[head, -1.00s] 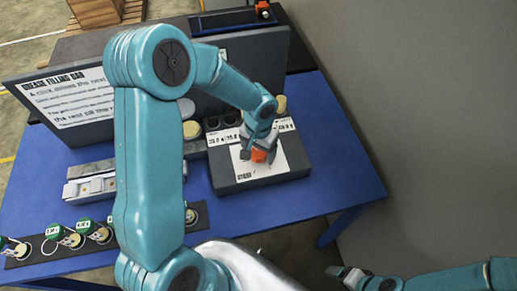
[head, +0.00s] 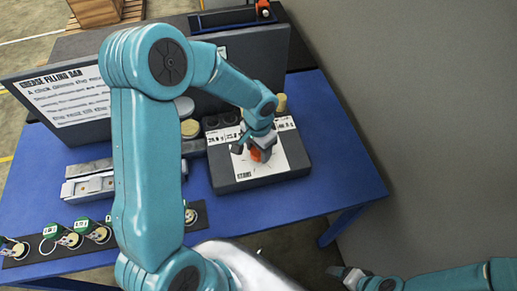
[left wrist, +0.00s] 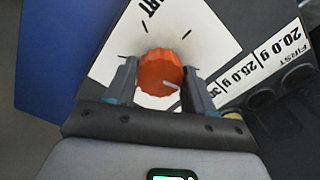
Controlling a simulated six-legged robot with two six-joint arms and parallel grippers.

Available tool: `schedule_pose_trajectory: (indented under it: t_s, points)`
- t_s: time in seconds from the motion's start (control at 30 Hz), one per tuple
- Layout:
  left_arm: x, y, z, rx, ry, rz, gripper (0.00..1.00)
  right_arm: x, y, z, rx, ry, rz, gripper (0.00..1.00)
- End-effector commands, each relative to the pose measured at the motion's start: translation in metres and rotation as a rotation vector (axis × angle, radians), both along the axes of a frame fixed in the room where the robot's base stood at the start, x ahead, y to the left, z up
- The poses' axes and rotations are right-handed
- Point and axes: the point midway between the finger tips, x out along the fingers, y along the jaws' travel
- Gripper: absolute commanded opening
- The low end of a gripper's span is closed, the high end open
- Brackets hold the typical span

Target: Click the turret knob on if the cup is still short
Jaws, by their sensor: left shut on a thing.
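The orange turret knob (head: 256,154) stands on the white dial plate of a dark grey box (head: 240,184). In the left wrist view the knob (left wrist: 160,72) is ribbed, with a pale pointer line toward its lower right. My left gripper (head: 254,150) is shut on the knob, one finger on each side of it; it also shows in the left wrist view (left wrist: 162,80). My right gripper (head: 345,273) is at the lower right edge, away from the table; its fingers are too small to judge. I cannot make out the cup or its fill for certain.
Dark round sockets (left wrist: 297,78) with gram labels (left wrist: 262,65) line the box's back. A sign panel (head: 70,95) stands at the left. Several green-labelled items (head: 97,231) lie on a dark strip in front. The blue table (head: 335,190) is bare at the right.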

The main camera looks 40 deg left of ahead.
Motion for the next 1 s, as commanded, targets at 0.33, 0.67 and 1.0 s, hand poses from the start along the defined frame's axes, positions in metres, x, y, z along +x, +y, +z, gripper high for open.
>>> schedule_pose_trajectory:
  t_s: [0.33,0.67,1.0]
  points:
    - [0.0012,0.0004,0.0008,0.001,-0.003,-0.327,0.23,0.0000,0.0000,-0.0050,0.000,0.000,0.000,0.79]
    - [0.0016,0.0006,0.0015,0.000,-0.005,-0.591,0.23,0.0000,0.0000,-0.0041,0.000,0.000,0.000,0.79]
    - [0.0021,0.0008,0.0016,0.001,-0.006,-0.743,0.23,-0.0001,0.0000,-0.0028,0.000,0.000,0.000,0.79]
